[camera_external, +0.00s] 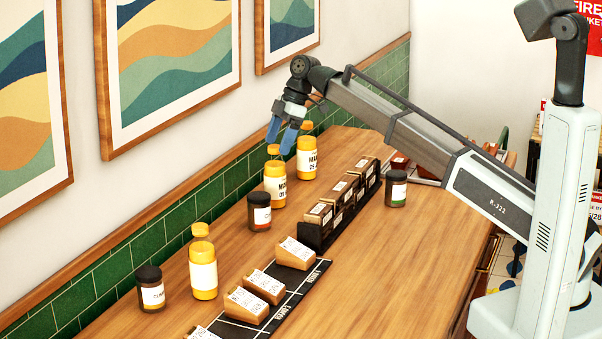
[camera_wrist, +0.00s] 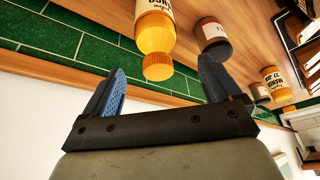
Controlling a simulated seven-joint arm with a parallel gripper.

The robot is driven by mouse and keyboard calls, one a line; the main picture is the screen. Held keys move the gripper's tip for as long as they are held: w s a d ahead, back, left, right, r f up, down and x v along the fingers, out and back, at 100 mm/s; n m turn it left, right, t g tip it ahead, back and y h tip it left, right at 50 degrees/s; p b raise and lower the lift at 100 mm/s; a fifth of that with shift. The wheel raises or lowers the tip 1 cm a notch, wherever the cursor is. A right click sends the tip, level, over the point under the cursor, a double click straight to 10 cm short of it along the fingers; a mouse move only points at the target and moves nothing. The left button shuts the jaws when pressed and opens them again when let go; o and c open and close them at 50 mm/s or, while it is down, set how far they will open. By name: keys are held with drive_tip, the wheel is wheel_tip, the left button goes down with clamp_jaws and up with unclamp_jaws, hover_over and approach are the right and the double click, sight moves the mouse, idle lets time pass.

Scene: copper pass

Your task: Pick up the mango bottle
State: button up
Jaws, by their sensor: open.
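Three yellow bottles stand upright along the wall side of the counter: a far one (camera_external: 307,158), a middle one (camera_external: 275,184) and a near one (camera_external: 203,272). Their labels are too small or cut off for me to tell surely which is mango. My gripper (camera_external: 281,131) is open and empty, blue fingers pointing down, just above the middle bottle. In the wrist view my gripper (camera_wrist: 162,82) has the orange cap of a yellow bottle (camera_wrist: 155,30) showing between its fingers, apparently the middle one. I see no contact.
A dark-lidded jar (camera_external: 259,212) stands close beside the middle bottle; it also shows in the wrist view (camera_wrist: 213,38). Other dark jars stand at front left (camera_external: 151,290) and right (camera_external: 396,189). A black rack (camera_external: 315,234) lies to the right.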

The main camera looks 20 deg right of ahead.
sight(275, 176)
drive_tip(key=shift+x, duration=2.65)
drive_tip(key=shift+w, duration=0.15)
clamp_jaws()
